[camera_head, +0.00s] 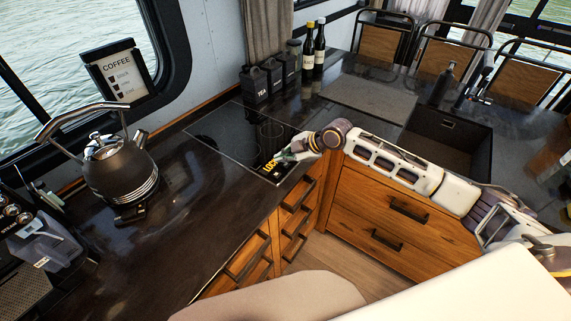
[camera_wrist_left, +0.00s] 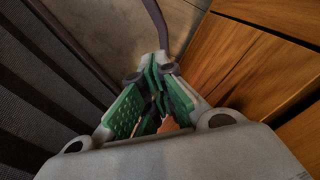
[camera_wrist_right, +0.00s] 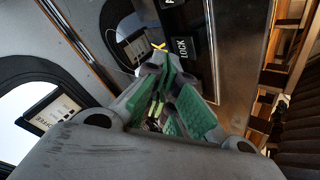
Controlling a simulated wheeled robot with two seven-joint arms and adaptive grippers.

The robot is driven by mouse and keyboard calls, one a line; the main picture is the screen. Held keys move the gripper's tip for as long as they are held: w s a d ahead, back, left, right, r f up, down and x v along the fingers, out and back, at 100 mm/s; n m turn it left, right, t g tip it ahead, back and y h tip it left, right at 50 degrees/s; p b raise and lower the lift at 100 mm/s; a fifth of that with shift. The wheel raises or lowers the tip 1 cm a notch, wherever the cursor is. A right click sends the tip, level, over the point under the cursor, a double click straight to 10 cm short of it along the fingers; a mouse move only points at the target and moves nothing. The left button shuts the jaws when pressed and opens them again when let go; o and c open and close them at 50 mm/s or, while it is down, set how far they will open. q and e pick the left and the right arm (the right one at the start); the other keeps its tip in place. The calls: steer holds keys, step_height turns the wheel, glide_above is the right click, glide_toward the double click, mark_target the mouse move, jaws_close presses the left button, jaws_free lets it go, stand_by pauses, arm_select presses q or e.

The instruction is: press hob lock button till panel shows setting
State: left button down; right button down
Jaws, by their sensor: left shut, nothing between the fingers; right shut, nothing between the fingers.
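The black glass hob (camera_head: 225,138) is set in the dark counter. Yellow lettering (camera_head: 269,165) lights its front corner in the head view, partly behind my right gripper. My right gripper (camera_head: 284,157) is shut and empty, low over this corner; I cannot tell whether it touches the glass. In the right wrist view white LOCK lettering (camera_wrist_right: 183,48) shows on the hob panel, just beyond the fingertips (camera_wrist_right: 160,60), with part of a yellow character (camera_wrist_right: 158,47) beside it. My left gripper (camera_wrist_left: 158,65) is shut and empty, away from the hob; it is not seen in the head view.
A dark kettle (camera_head: 120,172) stands left of the hob. Black canisters (camera_head: 268,80) and two bottles (camera_head: 314,48) stand behind it. The sink (camera_head: 446,145) is at the right. Wooden drawers (camera_head: 385,218) lie below the counter, and the counter left of the hob is mostly clear.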

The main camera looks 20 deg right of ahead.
mark_target(284, 166)
steer(key=shift+r+p, duration=2.1)
steer(key=shift+r, duration=0.45)
steer(key=shift+f, duration=0.1)
